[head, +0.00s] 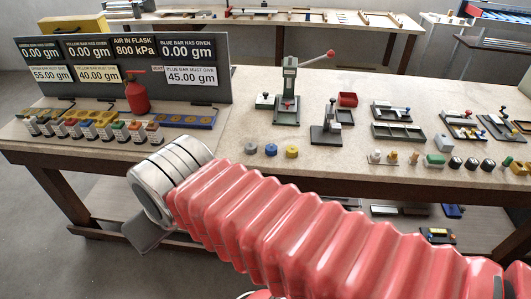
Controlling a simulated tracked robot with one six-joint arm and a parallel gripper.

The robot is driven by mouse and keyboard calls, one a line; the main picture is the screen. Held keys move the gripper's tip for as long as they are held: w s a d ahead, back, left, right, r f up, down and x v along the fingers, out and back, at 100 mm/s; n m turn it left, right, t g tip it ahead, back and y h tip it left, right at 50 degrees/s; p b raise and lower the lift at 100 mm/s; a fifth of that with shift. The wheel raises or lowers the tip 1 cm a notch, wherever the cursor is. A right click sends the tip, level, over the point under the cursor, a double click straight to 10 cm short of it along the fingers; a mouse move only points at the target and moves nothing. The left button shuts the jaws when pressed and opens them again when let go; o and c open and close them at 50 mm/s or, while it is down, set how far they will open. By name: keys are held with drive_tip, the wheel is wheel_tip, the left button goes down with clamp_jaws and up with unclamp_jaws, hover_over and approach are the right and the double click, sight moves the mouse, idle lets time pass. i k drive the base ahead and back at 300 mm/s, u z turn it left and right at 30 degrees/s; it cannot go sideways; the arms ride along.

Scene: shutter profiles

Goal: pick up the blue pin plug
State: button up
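A small blue round piece (270,149) stands near the front edge of the workbench (330,170), between a grey round piece (250,147) and a yellow round piece (291,151). It may be the blue pin plug, but it is too small to be sure; other small blue parts lie further right on the bench. My gripper (150,234) is at the lower left, in front of the bench edge, below and left of these pieces. Only a grey plate-like part of it shows beneath my wrist. Its fingertips and anything between them cannot be made out.
A dark display panel (130,62) stands at the back left, with a red flask (137,93) and rows of small weights (90,128) before it. A green press (288,95) stands mid-bench. Trays and small parts crowd the right. Bare bench lies around the round pieces.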

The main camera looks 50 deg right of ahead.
sight(270, 152)
drive_tip(key=z, duration=0.1)
drive_tip(key=i, duration=1)
drive_tip(key=u, duration=0.1)
